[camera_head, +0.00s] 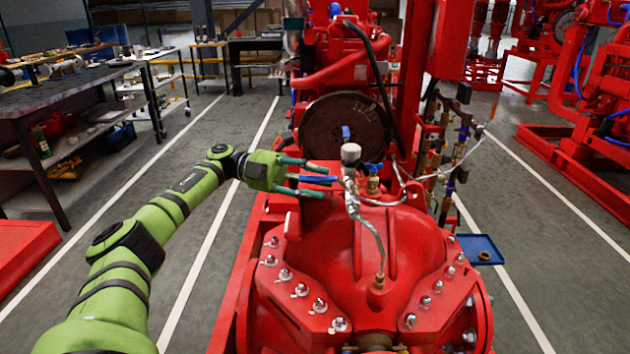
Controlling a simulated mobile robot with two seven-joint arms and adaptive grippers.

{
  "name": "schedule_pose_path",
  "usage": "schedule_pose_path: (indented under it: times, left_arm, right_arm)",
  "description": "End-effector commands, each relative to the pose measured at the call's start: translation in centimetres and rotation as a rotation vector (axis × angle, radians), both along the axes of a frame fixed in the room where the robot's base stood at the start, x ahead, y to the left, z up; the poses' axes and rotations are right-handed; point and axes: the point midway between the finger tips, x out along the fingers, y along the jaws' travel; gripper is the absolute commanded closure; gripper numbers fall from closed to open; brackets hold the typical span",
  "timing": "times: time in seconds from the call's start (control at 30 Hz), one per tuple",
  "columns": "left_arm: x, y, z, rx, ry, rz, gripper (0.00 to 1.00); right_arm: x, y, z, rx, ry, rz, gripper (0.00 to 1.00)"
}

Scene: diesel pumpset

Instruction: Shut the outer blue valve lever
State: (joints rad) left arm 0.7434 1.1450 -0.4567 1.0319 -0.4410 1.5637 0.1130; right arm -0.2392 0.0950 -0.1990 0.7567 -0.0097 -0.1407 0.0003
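A blue valve lever (320,179) sticks out to the left from the small pipe fittings above the red pump casing (335,240). My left gripper (325,182), green with dark teal fingers, comes in from the left. Its fingers are apart, one above and one below this lever in the picture. I cannot tell whether either finger touches it. A second blue handle (374,168) sits just right of the gauge fitting (351,153) on a brass valve. A small upright blue piece (346,132) shows behind the gauge. My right gripper is not in view.
A thin metal pipe (372,232) runs down from the fittings to the casing. Bolted flanges (297,288) lie in front. A blue tray (480,249) with a small round item sits at right. Open floor (205,120) lies left of the pump, near workbenches.

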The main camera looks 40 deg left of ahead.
Motion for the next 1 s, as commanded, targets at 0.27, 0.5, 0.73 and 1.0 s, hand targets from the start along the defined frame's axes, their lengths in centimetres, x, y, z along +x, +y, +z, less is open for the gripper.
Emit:
schedule_pose_path:
  times: [0.27,0.5,0.73,1.0]
  left_arm:
    - [0.0,0.2,0.1,-0.002,-0.002,0.002,0.61]
    - [-0.8,3.0,0.2,-0.003,-0.002,0.007,0.61]
    - [-1.8,5.7,0.2,-0.003,-0.004,0.004,0.61]
    - [-2.3,7.0,0.1,-0.001,0.000,0.000,0.61]
  right_arm:
    - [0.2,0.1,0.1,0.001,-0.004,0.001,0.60]
    - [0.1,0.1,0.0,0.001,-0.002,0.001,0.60]
    - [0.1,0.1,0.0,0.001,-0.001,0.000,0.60]
    - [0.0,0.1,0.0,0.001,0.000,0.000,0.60]
